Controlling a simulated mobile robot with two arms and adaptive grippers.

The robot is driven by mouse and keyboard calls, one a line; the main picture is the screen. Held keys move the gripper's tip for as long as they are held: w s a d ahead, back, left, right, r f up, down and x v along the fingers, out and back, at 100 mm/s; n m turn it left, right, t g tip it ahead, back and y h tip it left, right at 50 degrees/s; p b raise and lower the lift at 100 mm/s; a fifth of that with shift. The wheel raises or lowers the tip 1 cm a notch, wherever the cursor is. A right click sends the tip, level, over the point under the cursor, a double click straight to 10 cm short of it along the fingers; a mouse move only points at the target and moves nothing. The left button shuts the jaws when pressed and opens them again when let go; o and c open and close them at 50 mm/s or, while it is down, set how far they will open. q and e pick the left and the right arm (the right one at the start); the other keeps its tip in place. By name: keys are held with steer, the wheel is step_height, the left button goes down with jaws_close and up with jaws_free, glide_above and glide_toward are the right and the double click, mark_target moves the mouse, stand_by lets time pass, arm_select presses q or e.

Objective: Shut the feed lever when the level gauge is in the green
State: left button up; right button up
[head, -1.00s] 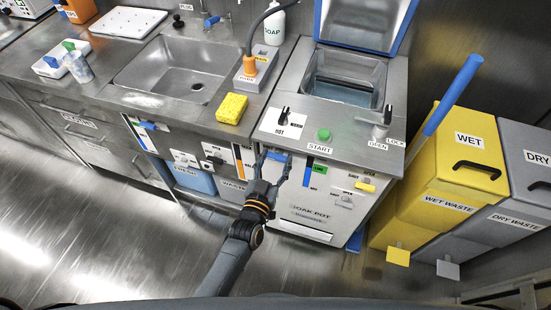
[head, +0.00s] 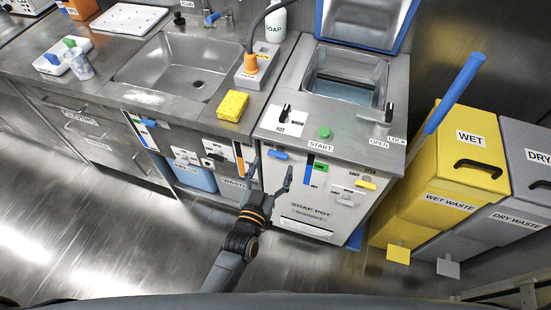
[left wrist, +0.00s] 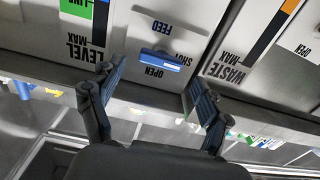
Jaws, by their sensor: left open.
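The blue feed lever (head: 278,155) is on the front of the soak pot cabinet. In the left wrist view the lever (left wrist: 165,58) lies upside down between the OPEN and SHUT labels; its exact setting is unclear. The level gauge (head: 309,173) is just right of it, a dark strip with blue in its lower part, beside a green LINE mark (head: 320,168). The blue top looks near the mark, but I cannot tell exactly. My left gripper (head: 272,172) is open and empty, just below and in front of the lever, not touching it. My right gripper is not in view.
The START button (head: 324,133) and hot/warm knob (head: 285,113) are on the counter above. A yellow lever (head: 365,184) is to the right on the cabinet. A yellow wet waste bin (head: 455,160) stands right of it. The floor at the left is clear.

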arm_select(q)
steer(key=v, duration=0.8)
steer(key=shift+s, duration=0.2)
steer(key=s+a+f+g+y+p, duration=0.1)
steer(key=s+a+f+g, duration=0.15)
steer(key=f, duration=0.55)
steer(key=s+a+f+g+y, duration=0.1)
steer(key=s+a+f+g, duration=0.2)
steer(key=f, duration=0.5)
steer(key=s+a+f+g+p, duration=0.15)
steer(key=s+f, duration=0.25)
steer(key=f, duration=0.4)
steer(key=s+a+f+g+y, duration=0.1)
steer(key=s+a+f+g, duration=0.2)
steer(key=s, duration=0.5)
steer(key=s+a+f+g+y, duration=0.1)
steer(key=s+a+f+g, duration=0.2)
steer(key=s+a+f, duration=0.2)
steer(key=s+a+f+n+g+y+p, duration=0.1)
steer(key=s+a+f+g, duration=0.2)
steer(key=s, duration=0.8)
step_height(320, 180, down, 3)
steer(key=shift+a+r+y, duration=0.2)
steer(key=shift+a+y, duration=0.1)
steer(key=shift+a, duration=0.6)
